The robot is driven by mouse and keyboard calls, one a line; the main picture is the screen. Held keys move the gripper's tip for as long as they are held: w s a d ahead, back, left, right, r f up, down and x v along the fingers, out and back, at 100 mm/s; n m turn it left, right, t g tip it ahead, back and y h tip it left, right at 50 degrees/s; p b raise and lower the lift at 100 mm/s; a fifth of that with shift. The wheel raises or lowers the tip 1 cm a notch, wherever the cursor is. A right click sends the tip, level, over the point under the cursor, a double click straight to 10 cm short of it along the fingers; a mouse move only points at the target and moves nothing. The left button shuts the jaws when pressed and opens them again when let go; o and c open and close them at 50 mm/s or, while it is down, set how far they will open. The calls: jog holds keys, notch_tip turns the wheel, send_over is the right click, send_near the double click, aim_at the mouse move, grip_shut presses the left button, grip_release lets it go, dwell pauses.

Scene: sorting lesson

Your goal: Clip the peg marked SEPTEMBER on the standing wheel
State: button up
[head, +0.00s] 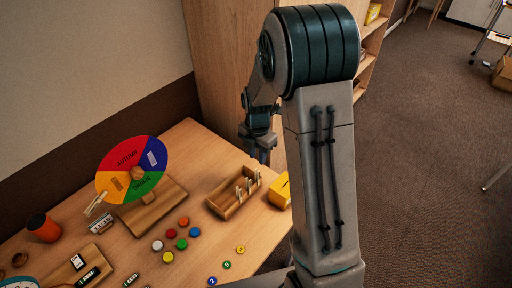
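The standing wheel (128,160) is at the left of the table on a wooden stand (152,207). Several pale pegs (240,190) stand in a wooden tray (228,208) right of the wheel. Their markings are too small to read, so I cannot tell which says SEPTEMBER. My gripper (262,157) points down above and beyond the tray's right end; its finger gap is unclear.
Several coloured discs (182,244) lie in front of the tray, with small numbered counters (227,265) nearer. A yellow box (280,191) stands right of the tray, partly behind my arm. An orange-and-dark cup (43,228) and small label blocks (101,222) are at the left.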

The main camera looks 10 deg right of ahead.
jog(key=shift+f+b, duration=2.55)
jog(key=shift+f, duration=0.95)
grip_shut()
jog(key=shift+r, duration=0.1)
jog(key=shift+r+p, duration=1.65)
jog(key=shift+r, duration=0.85)
